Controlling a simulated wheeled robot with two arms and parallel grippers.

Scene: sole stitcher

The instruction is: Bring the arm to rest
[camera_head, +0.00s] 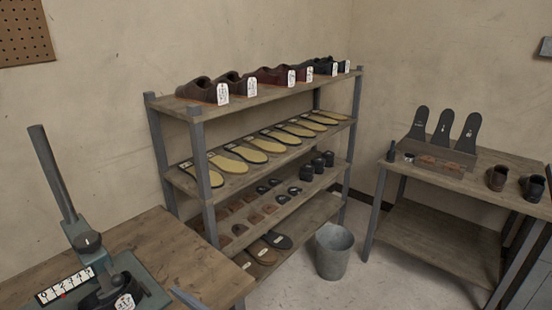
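No gripper of mine can be made out in the head view. A grey machine with a long upright lever (53,175) stands on the wooden bench (150,240) at the lower left. The lever leans to the left and has a dark round knob at its lower end. A white numbered strip (64,287) lies on the machine's left side. A dark shoe part with a white tag (124,302) sits at its front, cut off by the bottom edge. A thin grey piece (188,299) shows at the bench's front edge; I cannot tell what it is.
A shelf rack (270,98) behind the bench holds tagged shoes, yellow soles and small leather parts. A grey bucket (334,252) stands on the floor beside it. A side table (500,162) at the right holds dark sole shapes and shoe parts. Floor (400,275) between them is clear.

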